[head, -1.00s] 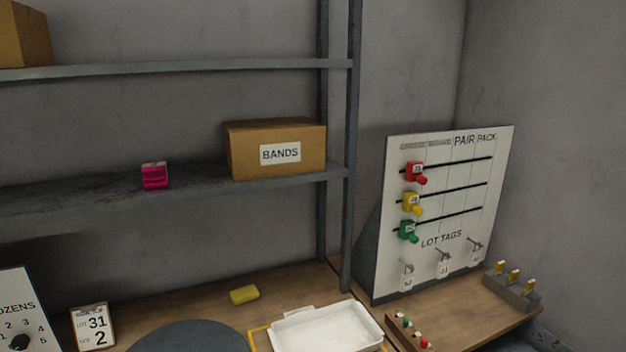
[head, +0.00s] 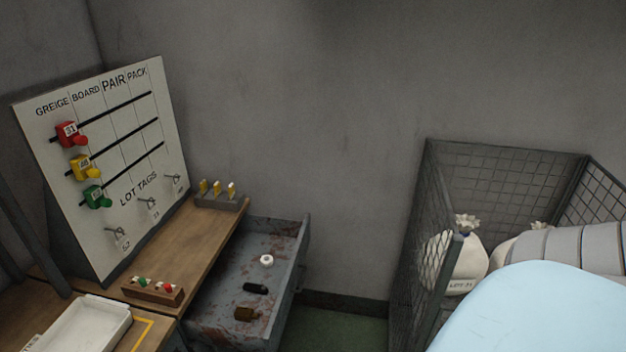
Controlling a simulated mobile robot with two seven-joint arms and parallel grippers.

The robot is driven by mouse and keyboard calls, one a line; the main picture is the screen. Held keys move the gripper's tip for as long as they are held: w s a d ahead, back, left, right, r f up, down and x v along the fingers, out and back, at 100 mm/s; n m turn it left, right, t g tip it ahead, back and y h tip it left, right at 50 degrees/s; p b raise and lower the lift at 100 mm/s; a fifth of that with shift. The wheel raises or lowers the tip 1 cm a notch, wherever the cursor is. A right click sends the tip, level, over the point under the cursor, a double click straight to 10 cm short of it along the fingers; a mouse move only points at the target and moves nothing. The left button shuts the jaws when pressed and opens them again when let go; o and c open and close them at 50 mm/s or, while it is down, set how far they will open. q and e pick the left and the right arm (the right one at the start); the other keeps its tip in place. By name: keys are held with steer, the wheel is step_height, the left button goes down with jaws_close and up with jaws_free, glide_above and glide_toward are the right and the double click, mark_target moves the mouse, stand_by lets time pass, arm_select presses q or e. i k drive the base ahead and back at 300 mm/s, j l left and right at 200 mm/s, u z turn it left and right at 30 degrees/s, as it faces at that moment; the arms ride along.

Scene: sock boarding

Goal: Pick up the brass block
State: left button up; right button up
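A small brown block (head: 245,313) lies in the open metal drawer or tray right of the wooden bench, near its front. It may be the brass block, but its dull colour leaves this unsure. A black oblong piece (head: 256,287) and a white ring (head: 266,260) lie behind it, apart from it. Neither of my grippers shows in the head view.
The wooden bench (head: 200,250) carries a pair-pack board (head: 105,160), a grey rack with yellow pegs (head: 218,198), a small wooden peg block (head: 152,290) and a white tray (head: 75,330). A wire cage (head: 500,175) with sacks stands right. A pale blue shape fills the lower right.

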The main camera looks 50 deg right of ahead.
mark_target(247, 315)
steer(key=z, duration=1.35)
